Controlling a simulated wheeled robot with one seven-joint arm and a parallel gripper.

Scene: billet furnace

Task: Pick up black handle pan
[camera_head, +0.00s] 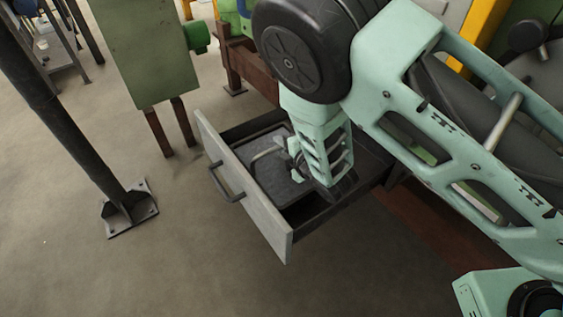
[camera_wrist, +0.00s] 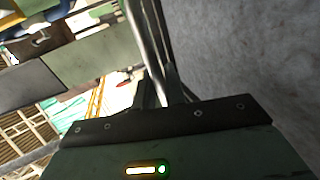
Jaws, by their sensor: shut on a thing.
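A dark pan (camera_head: 262,170) with a squarish outline lies in the open drawer (camera_head: 274,228) in the head view. A pale curved bar (camera_head: 263,153) shows over it, close to my gripper (camera_head: 296,160). My gripper reaches down into the drawer and is shut at this bar, which looks like the pan's handle. My wrist hides part of the pan and the contact. In the wrist view my gripper's dark fingers (camera_wrist: 163,90) close around slim metal rods (camera_wrist: 148,45). I cannot tell whether the pan is lifted off the drawer floor.
The drawer's grey front has a dark pull handle (camera_head: 225,184). A black post (camera_head: 75,130) with a bolted foot stands at left. A green cabinet (camera_head: 145,50) on brown legs stands behind. The floor in front of the drawer is clear. A rough grey surface (camera_wrist: 250,50) fills the wrist view's right.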

